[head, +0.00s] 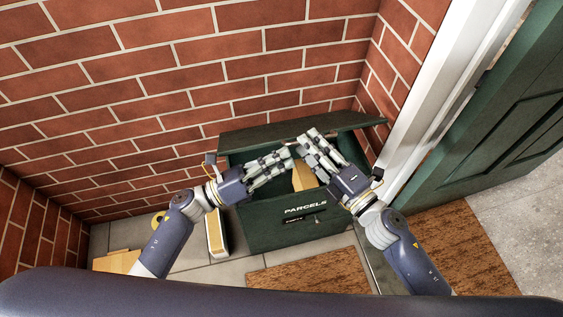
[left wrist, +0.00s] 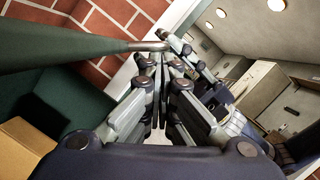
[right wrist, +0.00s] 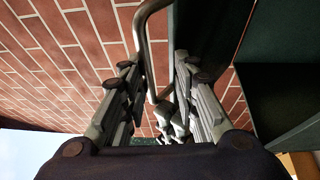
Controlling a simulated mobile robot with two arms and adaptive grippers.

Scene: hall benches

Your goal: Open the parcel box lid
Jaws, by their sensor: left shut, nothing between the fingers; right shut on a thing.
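The dark green parcel box (head: 270,226), lettered PARCELS, stands against the brick wall. Its lid (head: 250,136) is raised at the back, and the inside shows below it. The lid also shows edge-on in the left wrist view (left wrist: 70,54). My right gripper (head: 308,136) is at the raised lid, shut on its bent metal handle (right wrist: 146,45); the exact contact is partly hidden by the fingers. My left gripper (head: 290,155) is just to the left and lower, shut and empty, its fingertips close to the handle's end (left wrist: 150,46).
A tan parcel (head: 302,177) lies inside the box. A narrow pale box (head: 216,238) and cardboard (head: 116,261) are on the floor at left. Brown mats (head: 310,273) lie in front. A green door (head: 490,125) with white frame stands at right.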

